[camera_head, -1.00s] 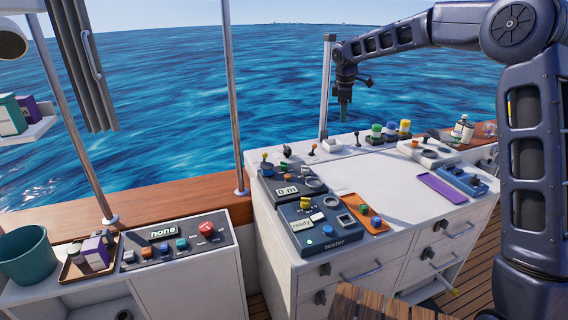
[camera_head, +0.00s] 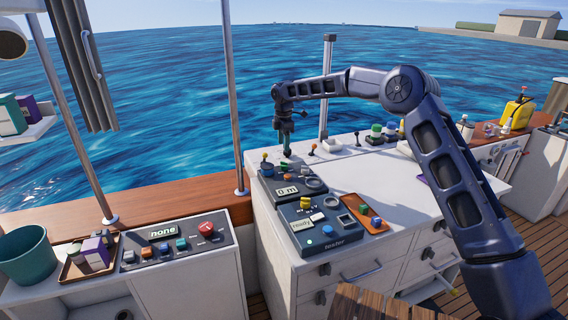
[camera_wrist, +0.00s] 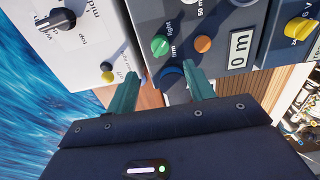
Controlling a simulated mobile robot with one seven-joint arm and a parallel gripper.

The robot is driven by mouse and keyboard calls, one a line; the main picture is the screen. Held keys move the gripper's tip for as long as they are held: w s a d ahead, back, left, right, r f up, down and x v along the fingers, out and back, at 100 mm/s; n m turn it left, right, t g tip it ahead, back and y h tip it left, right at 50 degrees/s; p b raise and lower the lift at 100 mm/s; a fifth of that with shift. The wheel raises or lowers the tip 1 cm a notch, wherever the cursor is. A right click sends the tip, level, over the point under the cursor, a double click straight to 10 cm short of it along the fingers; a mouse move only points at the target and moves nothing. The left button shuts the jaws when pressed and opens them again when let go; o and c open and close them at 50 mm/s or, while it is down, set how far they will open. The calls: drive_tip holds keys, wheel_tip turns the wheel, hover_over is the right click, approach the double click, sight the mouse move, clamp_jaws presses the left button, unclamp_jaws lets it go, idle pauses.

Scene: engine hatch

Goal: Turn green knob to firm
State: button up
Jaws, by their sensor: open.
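The green knob (camera_wrist: 160,45) is on a grey panel in the wrist view, with a label that looks like "tight" above right and "firm" below it. A light mark shows on its face, but I cannot tell exactly where it points. My gripper (camera_wrist: 160,72) is open and empty, its two teal fingers just short of the knob and spread either side of its line. In the head view my gripper (camera_head: 287,151) hangs over the back of the "0 m" box (camera_head: 289,190).
A blue knob (camera_wrist: 171,76) sits between the fingers, below the green knob. An orange button (camera_wrist: 203,44) is close on its right, beside the "0 m" display (camera_wrist: 240,48). A yellow knob (camera_wrist: 107,67) is left. The tester box (camera_head: 318,226) stands in front.

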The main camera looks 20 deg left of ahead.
sight(284, 165)
wheel_tip(284, 165, down, 10)
drive_tip(key=shift+f, duration=0.1)
idle(0.4)
drive_tip(key=c, duration=1)
